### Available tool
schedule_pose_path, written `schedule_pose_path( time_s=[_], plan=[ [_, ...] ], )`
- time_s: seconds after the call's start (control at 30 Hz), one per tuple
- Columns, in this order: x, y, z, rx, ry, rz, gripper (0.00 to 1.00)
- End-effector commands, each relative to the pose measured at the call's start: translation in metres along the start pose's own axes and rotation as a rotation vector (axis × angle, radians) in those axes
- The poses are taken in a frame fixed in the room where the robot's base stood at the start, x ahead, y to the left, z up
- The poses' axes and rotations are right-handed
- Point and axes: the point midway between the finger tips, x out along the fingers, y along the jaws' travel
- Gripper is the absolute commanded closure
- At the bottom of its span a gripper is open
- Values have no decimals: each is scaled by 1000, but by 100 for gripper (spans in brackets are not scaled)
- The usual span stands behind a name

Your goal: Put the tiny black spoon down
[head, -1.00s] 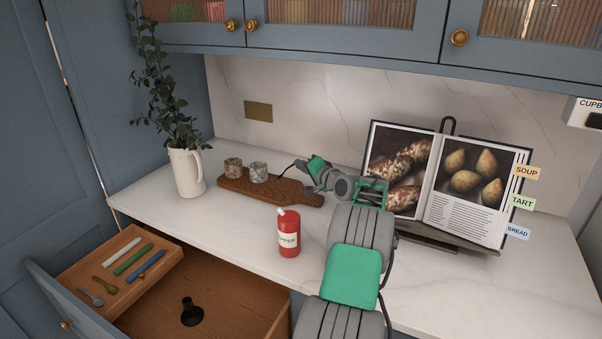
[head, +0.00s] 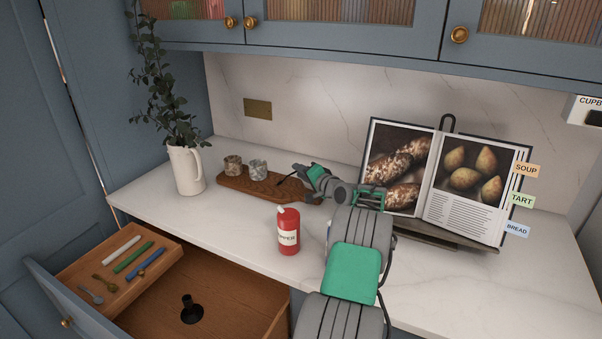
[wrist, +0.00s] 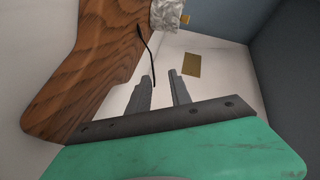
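The tiny black spoon (wrist: 150,52) shows as a thin dark curved line in the wrist view. Its far end overlaps the wooden board (wrist: 105,60) and its near end is beside the inner side of the left finger. In the head view it is a faint dark line at the board's right part (head: 262,191). My gripper (wrist: 164,75) is at the board's right end, low over it. Its fingers are apart, with a clear gap, and do not close on the spoon. Whether the spoon rests fully on the board I cannot tell.
Two stone cups (head: 233,165) (head: 258,169) stand on the board. A red pepper bottle (head: 288,232) stands in front, near my arm. A white jug (head: 187,170) is left, a cookbook on a stand (head: 468,185) right. An open drawer (head: 235,305) with a utensil tray (head: 165,250) is below.

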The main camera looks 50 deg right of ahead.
Motion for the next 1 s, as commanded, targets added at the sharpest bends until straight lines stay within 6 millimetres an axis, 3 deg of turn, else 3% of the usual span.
schedule_pose_path(
  time_s=[0.13, 0.4, 0.5, 1.0],
  plan=[
    [-7, -2, -2, 0, 2, 0, 75],
    [-61, -1, -2, 0, 3, 1, 75],
    [-72, -1, -1, 0, 1, 1, 75],
    [-76, -2, -1, 0, 0, 0, 75]
  ],
)
